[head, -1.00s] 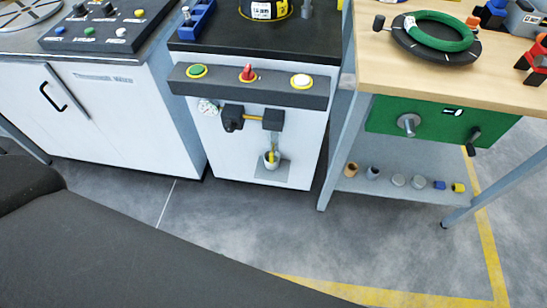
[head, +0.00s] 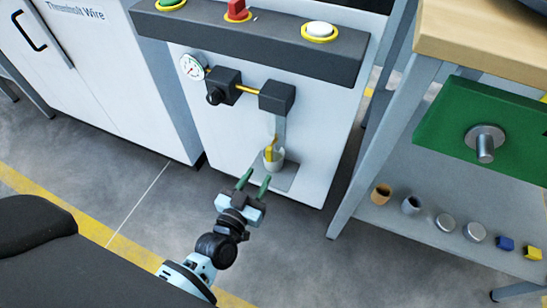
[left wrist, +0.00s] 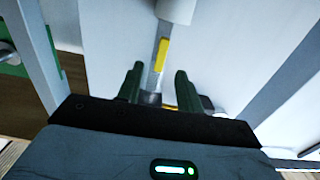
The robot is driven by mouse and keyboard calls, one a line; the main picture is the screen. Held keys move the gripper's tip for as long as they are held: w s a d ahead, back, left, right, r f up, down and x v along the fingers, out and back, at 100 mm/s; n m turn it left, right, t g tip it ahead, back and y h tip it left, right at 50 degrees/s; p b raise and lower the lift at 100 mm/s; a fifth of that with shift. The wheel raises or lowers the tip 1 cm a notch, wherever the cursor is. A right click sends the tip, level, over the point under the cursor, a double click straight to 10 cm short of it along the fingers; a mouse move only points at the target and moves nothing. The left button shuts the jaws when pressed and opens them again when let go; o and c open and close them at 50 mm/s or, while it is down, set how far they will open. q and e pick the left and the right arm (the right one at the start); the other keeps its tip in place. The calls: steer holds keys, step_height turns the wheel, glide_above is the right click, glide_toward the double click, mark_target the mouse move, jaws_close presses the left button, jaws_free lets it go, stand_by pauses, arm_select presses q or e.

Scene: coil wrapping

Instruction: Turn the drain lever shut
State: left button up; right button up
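My left gripper (head: 255,178) has green fingers, spread apart and empty, just below and in front of the cup; these open fingers also show in the left wrist view (left wrist: 158,80). I see no contact with the lever. My right gripper is not in view.
Above the lever are a dark regulator (head: 222,87), a gauge (head: 192,66) and a dark bar (head: 250,40) with buttons and a red switch. A bench leg (head: 385,145) stands to the right, with small parts on its lower shelf (head: 400,235). The floor in front is clear.

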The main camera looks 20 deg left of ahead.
mark_target(268, 157)
arm_select(q)
steer(key=shift+y, duration=0.3)
steer(key=w+b, duration=0.1)
steer(key=w, duration=0.2)
steer(key=w+b, duration=0.1)
steer(key=w, duration=0.3)
steer(key=shift+w+f, duration=0.2)
steer(key=shift+w, duration=0.1)
steer(key=shift+w+b, duration=0.3)
steer(key=shift+w, duration=0.25)
steer(key=shift+w+r, duration=0.1)
steer(key=shift+c, duration=0.5)
jaws_close()
